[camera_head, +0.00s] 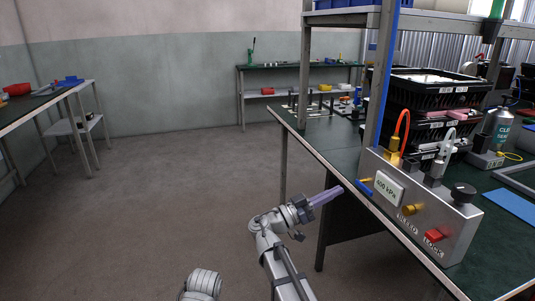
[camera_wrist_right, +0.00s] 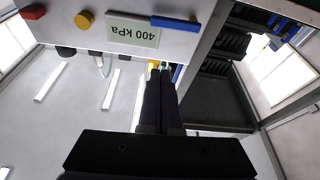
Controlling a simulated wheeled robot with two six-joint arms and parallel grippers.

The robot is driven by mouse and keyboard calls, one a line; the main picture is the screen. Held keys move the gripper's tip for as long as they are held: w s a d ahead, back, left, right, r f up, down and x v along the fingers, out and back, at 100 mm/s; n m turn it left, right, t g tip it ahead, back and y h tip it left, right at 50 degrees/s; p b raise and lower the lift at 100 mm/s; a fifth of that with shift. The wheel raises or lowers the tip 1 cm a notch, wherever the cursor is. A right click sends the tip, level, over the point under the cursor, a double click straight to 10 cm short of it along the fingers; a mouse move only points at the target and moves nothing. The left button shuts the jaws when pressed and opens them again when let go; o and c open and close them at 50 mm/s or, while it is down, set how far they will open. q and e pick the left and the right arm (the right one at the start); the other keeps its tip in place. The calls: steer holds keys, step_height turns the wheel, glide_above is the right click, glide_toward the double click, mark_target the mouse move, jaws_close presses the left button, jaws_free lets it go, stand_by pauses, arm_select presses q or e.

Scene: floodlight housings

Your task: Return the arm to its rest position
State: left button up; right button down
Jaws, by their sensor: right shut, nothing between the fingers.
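My right gripper (camera_head: 326,196) is shut and empty. It points to the right, in front of the green workbench's left edge and a little left of the grey control box. In the right wrist view its two fingers (camera_wrist_right: 163,85) lie together, with the box's underside-up display and knobs beyond them. My left gripper is not in view; only a grey part of my own body shows at the bottom of the head view.
The grey control box (camera_head: 455,225) has a "400 kPa" display (camera_head: 388,189), a red knob (camera_head: 437,235) and a yellow knob (camera_head: 410,209). The green workbench (camera_head: 345,165) carries black crates (camera_head: 430,95) and a shelf frame. Open floor (camera_head: 170,190) lies to the left.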

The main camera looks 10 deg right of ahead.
steer(key=s+a+f+n+y, duration=0.3)
steer(key=a+f+n+y, duration=0.15)
steer(key=f, duration=0.45)
steer(key=s+a+f+n+y, duration=0.35)
steer(key=f+n+y, duration=0.2)
steer(key=f, duration=0.45)
steer(key=s+a+f+n+g+y, duration=0.1)
steer(key=s+a+f+n+y, duration=0.45)
steer(key=a, duration=0.35)
steer(key=s+a+f+n+g+y, duration=0.1)
steer(key=s+a+f+n+y, duration=0.4)
steer(key=a, duration=0.5)
step_height(320, 180, up, 35)
steer(key=p, duration=3.4)
steer(key=shift+s+d+r+m+p, duration=0.15)
steer(key=shift+s+d+m+p, duration=0.15)
steer(key=shift+m+p, duration=0.15)
steer(key=shift+d, duration=0.15)
